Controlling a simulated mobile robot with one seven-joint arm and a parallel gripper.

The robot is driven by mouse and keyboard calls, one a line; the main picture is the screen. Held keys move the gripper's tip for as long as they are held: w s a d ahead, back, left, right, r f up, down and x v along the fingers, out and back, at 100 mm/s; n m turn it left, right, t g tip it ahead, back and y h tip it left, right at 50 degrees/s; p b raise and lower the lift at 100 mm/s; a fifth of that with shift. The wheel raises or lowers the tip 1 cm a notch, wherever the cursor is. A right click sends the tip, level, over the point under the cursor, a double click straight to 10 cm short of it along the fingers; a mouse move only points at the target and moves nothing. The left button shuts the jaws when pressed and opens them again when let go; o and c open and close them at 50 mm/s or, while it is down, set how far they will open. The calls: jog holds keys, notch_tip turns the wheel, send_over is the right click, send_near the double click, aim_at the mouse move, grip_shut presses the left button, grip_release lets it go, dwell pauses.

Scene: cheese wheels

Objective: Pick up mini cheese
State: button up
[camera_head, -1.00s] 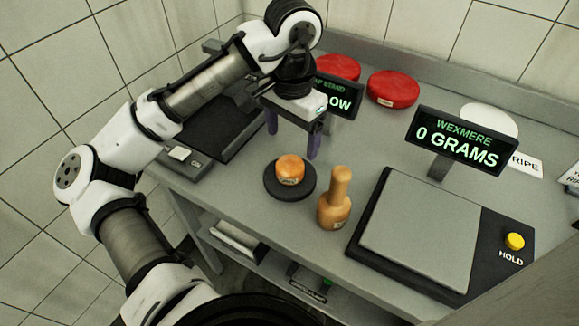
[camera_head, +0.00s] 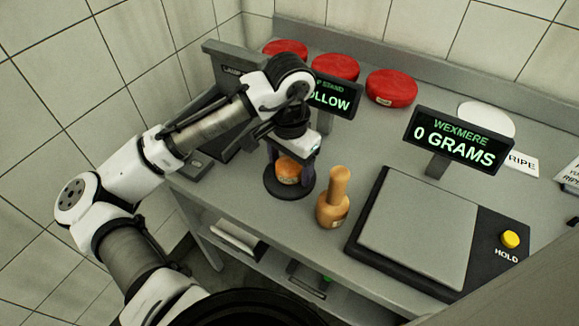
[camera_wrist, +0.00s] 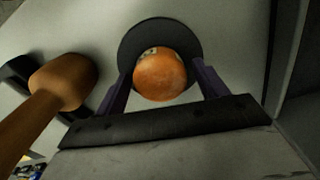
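The mini cheese (camera_head: 287,173) is a small orange wheel with a label on its side. It sits on a round black stand (camera_head: 282,193) on the grey counter, left of the wooden mallet. My gripper (camera_head: 290,166) is lowered over it with the purple fingers down on either side. In the wrist view the mini cheese (camera_wrist: 160,76) lies between the two fingers of my gripper (camera_wrist: 161,78), with a visible gap on each side. The gripper is open and holds nothing. The head view partly hides the cheese behind my gripper.
A wooden mallet (camera_head: 332,208) stands upright close to the right of the stand. A scale (camera_head: 420,232) with a "0 GRAMS" display (camera_head: 458,141) is farther right. Red cheese wheels (camera_head: 391,88) line the back, behind another display (camera_head: 333,95).

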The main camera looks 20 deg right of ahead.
jog(key=c, duration=0.9)
jog(key=shift+r, duration=0.1)
